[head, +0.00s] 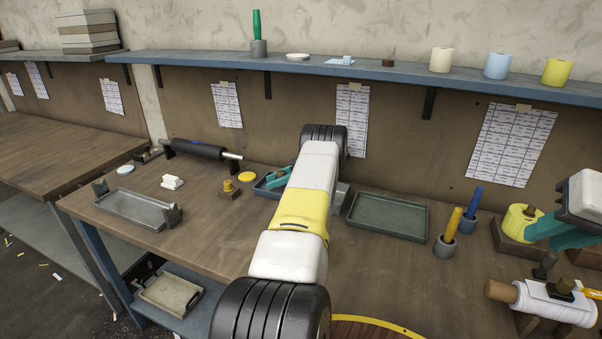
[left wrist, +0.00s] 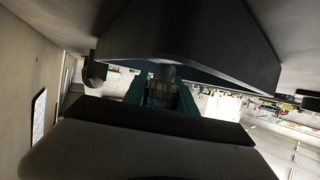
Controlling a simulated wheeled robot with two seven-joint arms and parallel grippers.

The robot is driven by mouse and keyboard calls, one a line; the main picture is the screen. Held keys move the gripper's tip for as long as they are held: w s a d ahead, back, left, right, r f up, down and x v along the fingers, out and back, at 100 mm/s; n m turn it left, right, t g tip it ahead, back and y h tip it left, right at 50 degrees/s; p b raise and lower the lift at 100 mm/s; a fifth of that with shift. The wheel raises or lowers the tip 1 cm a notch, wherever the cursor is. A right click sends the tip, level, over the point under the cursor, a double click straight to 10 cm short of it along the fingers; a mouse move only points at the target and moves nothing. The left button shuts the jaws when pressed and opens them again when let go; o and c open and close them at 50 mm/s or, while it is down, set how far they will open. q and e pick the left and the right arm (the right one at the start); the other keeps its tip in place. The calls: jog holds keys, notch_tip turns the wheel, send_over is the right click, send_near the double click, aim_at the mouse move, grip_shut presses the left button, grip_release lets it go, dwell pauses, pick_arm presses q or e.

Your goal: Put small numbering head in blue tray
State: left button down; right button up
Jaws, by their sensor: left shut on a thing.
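My left gripper (head: 279,178) has its teal fingers over the blue tray (head: 264,192) at the back middle of the bench. My own arm hides much of that tray. In the left wrist view the fingers (left wrist: 163,92) are shut on a small grey, metallic piece (left wrist: 164,73), which looks like the small numbering head. In the head view this piece is hidden, and I cannot tell whether it touches the tray. My right gripper (head: 545,233) is at the right, close to a yellow roll (head: 516,222). Whether its jaws are open does not show.
A green tray (head: 388,217) lies right of my left arm. A white roll (head: 545,304) lies front right. Cups with blue and yellow sticks stand nearby.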

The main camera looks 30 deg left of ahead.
pick_arm(q)
jog(key=shift+f, duration=0.55)
jog(key=c, duration=0.9)
grip_release()
